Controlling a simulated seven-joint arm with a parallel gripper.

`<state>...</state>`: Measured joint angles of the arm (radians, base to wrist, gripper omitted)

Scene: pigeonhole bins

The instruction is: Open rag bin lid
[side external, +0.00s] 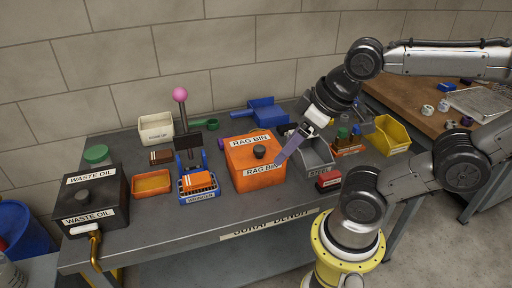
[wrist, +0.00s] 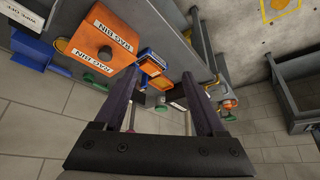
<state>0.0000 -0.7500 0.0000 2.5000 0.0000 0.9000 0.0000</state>
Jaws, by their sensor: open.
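The orange rag bin (side external: 246,172) stands on the grey bench, labelled RAG BIN on its top and front. Its lid (side external: 240,154) looks closed, with a round dark knob (side external: 259,152) in the middle. My gripper (side external: 279,160) is at the bin's right side, its purple fingers slanting down to the left, with the tips close to the right edge. Whether they touch the bin I cannot tell. In the wrist view the bin (wrist: 126,43) is at upper left, outside my open, empty fingers (wrist: 162,82), and its knob (wrist: 105,52) shows.
A black waste oil bin (side external: 105,193) stands at the left. A blue holder (side external: 199,197) and a pink-knobbed lever press (side external: 180,95) are left of the rag bin. A grey steel bin (side external: 319,157), small red box (side external: 329,180) and yellow bin (side external: 391,136) are to the right.

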